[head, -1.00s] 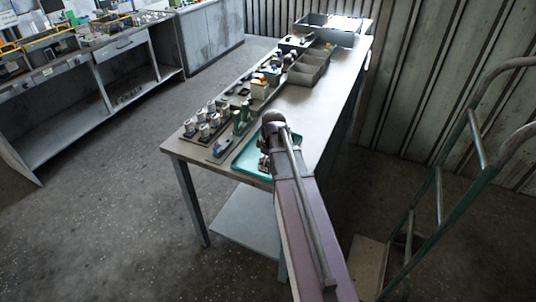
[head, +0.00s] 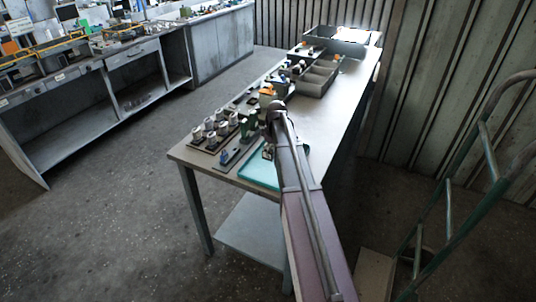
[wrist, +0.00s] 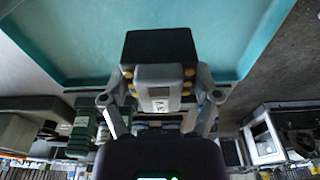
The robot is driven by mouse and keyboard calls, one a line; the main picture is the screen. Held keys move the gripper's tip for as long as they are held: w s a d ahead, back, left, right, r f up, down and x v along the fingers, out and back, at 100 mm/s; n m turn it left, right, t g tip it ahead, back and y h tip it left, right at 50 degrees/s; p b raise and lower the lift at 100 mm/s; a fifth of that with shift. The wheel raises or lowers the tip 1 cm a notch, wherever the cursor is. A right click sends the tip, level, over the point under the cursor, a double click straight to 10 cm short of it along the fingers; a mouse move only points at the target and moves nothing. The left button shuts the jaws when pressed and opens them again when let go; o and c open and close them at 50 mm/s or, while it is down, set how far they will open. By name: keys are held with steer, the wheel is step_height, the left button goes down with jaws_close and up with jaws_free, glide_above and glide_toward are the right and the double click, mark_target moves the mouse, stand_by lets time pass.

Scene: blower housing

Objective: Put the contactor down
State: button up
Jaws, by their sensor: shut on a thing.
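The contactor (wrist: 160,74) is a small block with a black end, a pale grey body and brass-coloured terminals. My gripper (wrist: 160,98) is shut on it, with one finger on each side in the wrist view. The black end overlaps the teal tray (wrist: 85,40); whether it touches the tray cannot be told. In the head view the tray (head: 254,175) lies at the near end of the workbench, partly hidden by my arm. My gripper (head: 268,152) is small there, at the tray's far left side, and the contactor is hard to make out.
Several cylindrical parts (head: 210,132) stand in a rack on the workbench (head: 330,110), left of the tray. Grey bins (head: 313,78) stand farther back. A green hand truck (head: 450,215) stands at the right. The bench top right of the bins is clear.

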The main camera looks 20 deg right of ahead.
steer(key=shift+w+d, duration=0.25)
steer(key=shift+w, duration=0.35)
steer(key=shift+w+d+f, duration=0.1)
steer(key=shift+w+d, duration=0.05)
steer(key=shift+w, duration=0.25)
steer(key=shift+w+d+f, duration=0.1)
steer(key=shift+w+f, duration=0.1)
steer(key=shift+w, duration=0.1)
steer(key=shift+s+f+b, duration=0.1)
steer(key=shift+f+b, duration=1.5)
steer(key=shift+b, duration=0.25)
steer(key=shift+f, duration=0.1)
steer(key=o, duration=0.9)
steer(key=shift+c, duration=0.2)
